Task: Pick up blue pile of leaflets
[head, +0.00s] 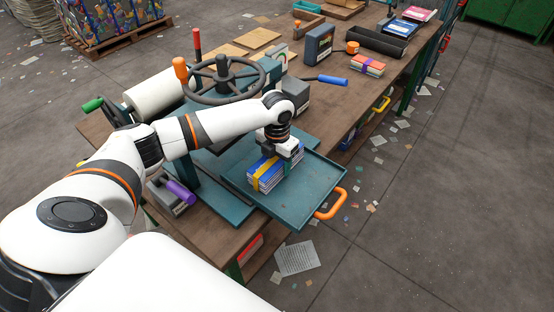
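A blue pile of leaflets (264,182) with a yellow band around it is on the teal tray (318,180) of the press, towards the tray's left side. My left gripper (279,158) is right above the pile, pointing down, with its fingers at the pile's upper part. The fingertips are partly hidden and small, so I cannot tell whether they press on the pile. My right gripper does not show.
A large handwheel (224,82) stands behind my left arm. The tray has an orange handle (331,204). A purple-banded red pile (367,65) and a dark grey box (319,45) stand further back on the wooden bench. Papers litter the floor.

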